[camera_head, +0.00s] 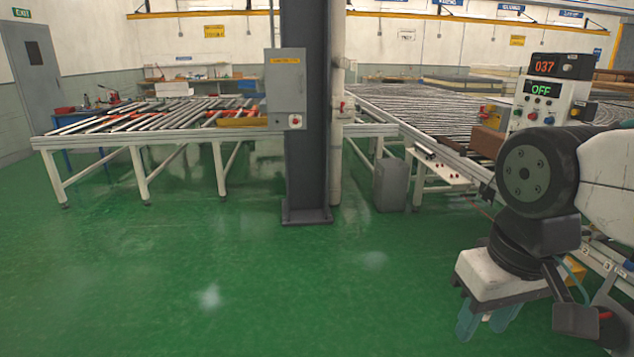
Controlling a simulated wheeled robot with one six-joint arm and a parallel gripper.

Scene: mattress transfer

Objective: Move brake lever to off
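A control panel (523,118) stands at the right, with a green display (541,89) that reads OFF. Above it is a red display (544,67) that reads 037. The panel has several coloured buttons. I cannot make out a brake lever with certainty; my arm covers the area just below the panel. My gripper (486,327) is at the lower right, pointing down over the green floor, below and left of the panel. Its two teal fingers are apart with nothing between them, and it touches nothing that I can see.
A roller conveyor (415,112) runs beside the panel. Another roller table (130,125) stands at the left. A dark column (306,120) with a grey switch box (286,85) stands mid-view. A grey bin (391,185) is right of it. The green floor in front is clear.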

